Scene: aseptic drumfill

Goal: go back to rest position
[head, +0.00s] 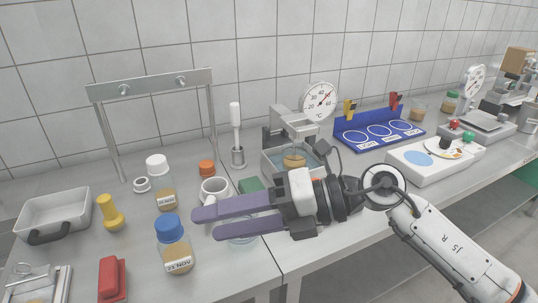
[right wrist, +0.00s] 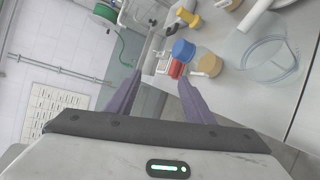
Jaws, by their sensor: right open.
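My right gripper (head: 236,214) reaches in from the right in the head view, its two purple fingers pointing left above the bench. The fingers are apart with nothing between them. They also show spread and empty in the right wrist view (right wrist: 157,88). A white mug (head: 213,188) stands just behind the fingers. A clear round dish (head: 242,241) lies beneath them, partly hidden. My left gripper does not show in the head view.
A white-lidded jar (head: 159,180), yellow tool (head: 110,212), metal tray (head: 55,213) and red block (head: 112,278) stand on the left. A water bath (head: 282,163) with a dial is behind my right arm. A blue rack (head: 379,131) and white device (head: 432,161) stand right.

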